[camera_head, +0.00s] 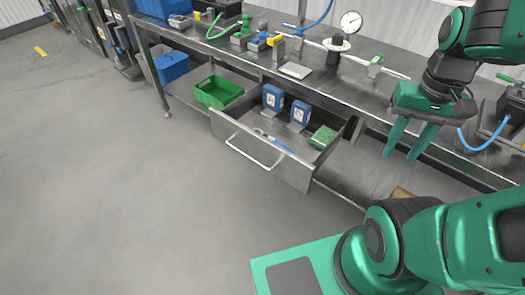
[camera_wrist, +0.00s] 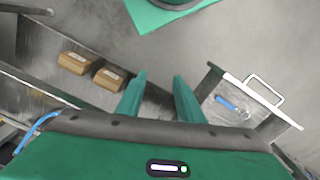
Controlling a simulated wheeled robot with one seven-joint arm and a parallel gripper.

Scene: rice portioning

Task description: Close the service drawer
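The service drawer (camera_head: 302,177) is pulled out from under the steel workbench, with a bar handle (camera_head: 255,152) on its front. Inside lie two blue boxes (camera_head: 272,98), a green item (camera_head: 322,137) and a blue-handled tool (camera_head: 275,143). My gripper (camera_head: 404,156) hangs to the right of the drawer, near the bench's front edge. Its green fingers are apart with nothing between them. In the wrist view the fingers (camera_wrist: 160,90) point down, and part of the open drawer with its handle (camera_wrist: 264,90) shows at the right. The drawer's far part is hidden there.
A green bin (camera_head: 219,92) and a blue bin (camera_head: 171,66) stand left of the drawer. The bench top (camera_head: 297,71) carries a gauge (camera_head: 350,22), hoses and valves. Two brown boxes (camera_wrist: 75,62) lie on a lower shelf. The floor before the drawer is clear.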

